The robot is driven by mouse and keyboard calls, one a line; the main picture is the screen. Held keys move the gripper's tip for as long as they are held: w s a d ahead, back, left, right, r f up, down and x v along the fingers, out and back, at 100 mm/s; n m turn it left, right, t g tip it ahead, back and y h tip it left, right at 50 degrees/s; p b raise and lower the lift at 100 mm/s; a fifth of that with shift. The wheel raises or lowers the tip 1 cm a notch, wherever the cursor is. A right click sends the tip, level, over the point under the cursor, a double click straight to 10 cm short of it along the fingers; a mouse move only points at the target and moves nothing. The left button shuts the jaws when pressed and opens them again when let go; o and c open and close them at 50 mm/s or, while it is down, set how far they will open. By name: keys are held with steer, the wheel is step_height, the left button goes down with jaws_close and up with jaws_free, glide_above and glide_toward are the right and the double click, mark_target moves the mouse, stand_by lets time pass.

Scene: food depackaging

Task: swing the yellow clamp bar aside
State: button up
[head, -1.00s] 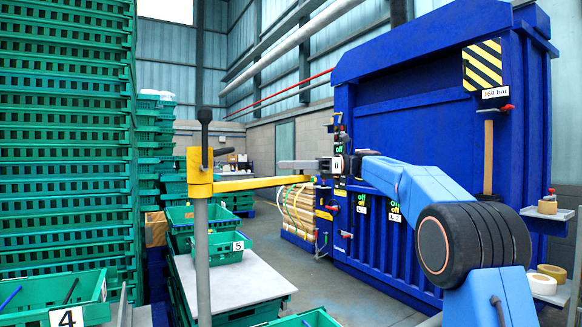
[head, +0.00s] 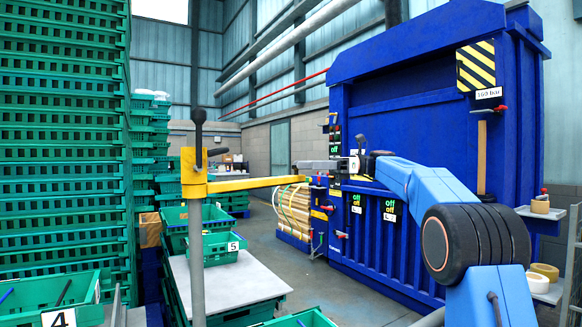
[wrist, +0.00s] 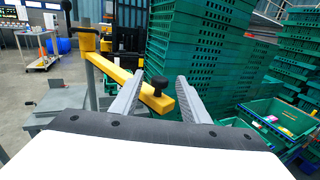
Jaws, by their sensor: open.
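The yellow clamp bar (head: 245,184) reaches right from a yellow bracket (head: 193,172) on a grey post (head: 196,245) in the head view. A black lever handle stands on top of the bracket. In the wrist view the bar (wrist: 116,73) runs from upper left to its free end, which carries a black knob (wrist: 158,84). My gripper (head: 301,165) is at the bar's free end in the head view. Its two grey fingers are apart in the wrist view (wrist: 161,76), with the knob showing between them. I see no finger clearly touching the bar or knob.
Tall stacks of green crates (head: 60,130) fill the left. A grey-topped table (head: 225,283) with green crate 5 (head: 216,245) stands below the bar. The large blue machine (head: 400,110) stands behind my arm. Open floor (head: 345,290) lies between table and machine.

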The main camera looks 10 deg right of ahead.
steer(key=d, duration=1)
steer(key=shift+d, duration=0.35)
steer(key=shift+c, duration=0.4)
steer(key=c, duration=1)
steer(key=n, duration=0.1)
steer(key=s+r+n+t, duration=0.1)
steer(key=n, duration=0.1)
steer(key=shift+s, duration=0.1)
steer(key=s+d+r+n+t+h, duration=0.15)
steer(key=s+n+t, duration=0.3)
steer(key=n, duration=0.85)
steer(key=s+n+t+h, duration=0.3)
steer(key=s+n+t, duration=0.15)
steer(key=n, duration=0.85)
steer(key=f+x, duration=0.1)
steer(key=x, duration=1.2)
steer(key=shift+a, duration=0.4)
